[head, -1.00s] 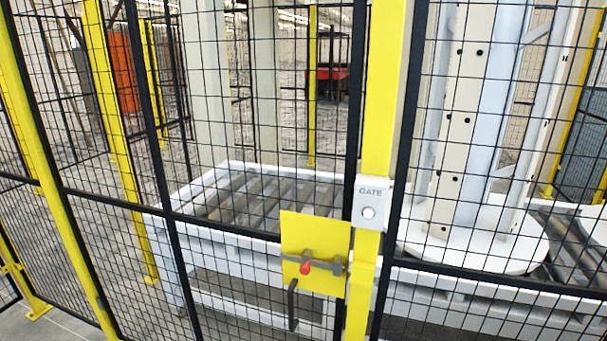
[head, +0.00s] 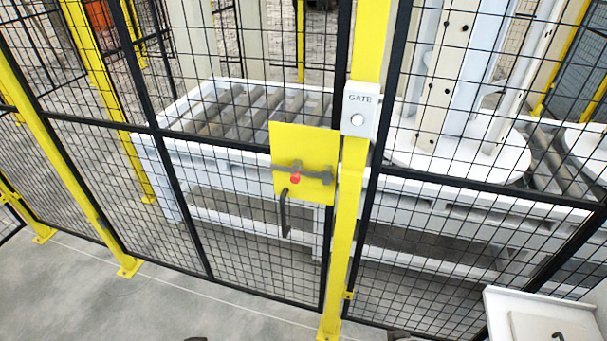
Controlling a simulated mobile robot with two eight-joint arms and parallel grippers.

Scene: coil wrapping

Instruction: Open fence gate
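The fence gate (head: 240,144) is a black mesh panel left of a yellow post (head: 347,230), and it stands closed against that post. A yellow lock plate (head: 303,150) sits at the gate's right edge. A grey latch bolt with a red knob (head: 295,178) lies across the plate, its right end near the post. A dark handle (head: 285,214) hangs below it. A white GATE box with a round button (head: 358,120) is on the post. Small dark parts show at the bottom edge, but I cannot tell whether they are my grippers.
Behind the mesh is a white-framed roller conveyor (head: 250,110) and a white turntable (head: 455,158) with a column. A white box-like object (head: 540,315) is at the lower right. Grey floor (head: 190,305) before the fence is clear at lower left.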

